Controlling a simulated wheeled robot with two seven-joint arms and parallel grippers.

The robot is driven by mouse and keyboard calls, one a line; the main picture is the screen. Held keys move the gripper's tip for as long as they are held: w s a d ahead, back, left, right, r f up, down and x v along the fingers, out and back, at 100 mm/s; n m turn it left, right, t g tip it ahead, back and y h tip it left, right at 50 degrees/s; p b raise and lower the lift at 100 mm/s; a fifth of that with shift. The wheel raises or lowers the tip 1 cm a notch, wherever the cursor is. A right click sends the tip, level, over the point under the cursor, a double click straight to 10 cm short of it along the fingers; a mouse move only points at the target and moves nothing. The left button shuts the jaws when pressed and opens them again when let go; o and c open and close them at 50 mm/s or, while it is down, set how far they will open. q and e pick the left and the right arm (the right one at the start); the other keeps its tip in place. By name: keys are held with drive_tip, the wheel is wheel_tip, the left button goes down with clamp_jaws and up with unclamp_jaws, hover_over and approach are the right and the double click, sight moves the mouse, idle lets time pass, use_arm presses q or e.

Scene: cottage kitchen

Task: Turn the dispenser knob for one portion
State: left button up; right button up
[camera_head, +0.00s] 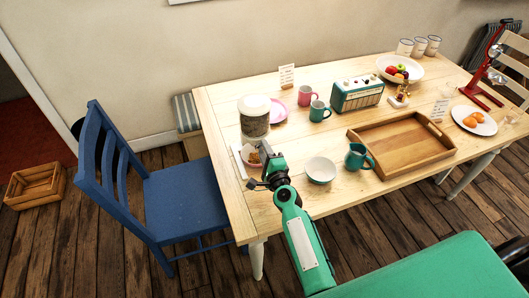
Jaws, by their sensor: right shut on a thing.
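The dispenser (255,123) is a canister with a white lid and a grey-brown body, upright near the left end of the wooden table. My right gripper (265,150) reaches up from the front, its tip against the lower front of the dispenser. It is shut on what appears to be the dispenser knob, which the gripper hides. A small dish with brown pieces (251,155) sits below the dispenser, partly covered by the gripper. My left gripper is not in view.
A white bowl (321,170) stands just right of my right arm. A teal jug (357,157) and wooden tray (399,153) are further right. Pink mug (305,96), teal mug (318,111) and radio (357,94) stand behind. A blue chair (180,200) is at left.

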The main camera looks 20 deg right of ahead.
drive_tip(key=shift+m, duration=0.6)
drive_tip(key=o, duration=1)
drive_tip(key=shift+d, duration=0.1)
drive_tip(key=s+b, duration=0.2)
drive_tip(key=s, duration=1.1)
drive_tip(key=shift+s+d, duration=0.2)
drive_tip(key=shift+s, duration=0.2)
idle(0.5)
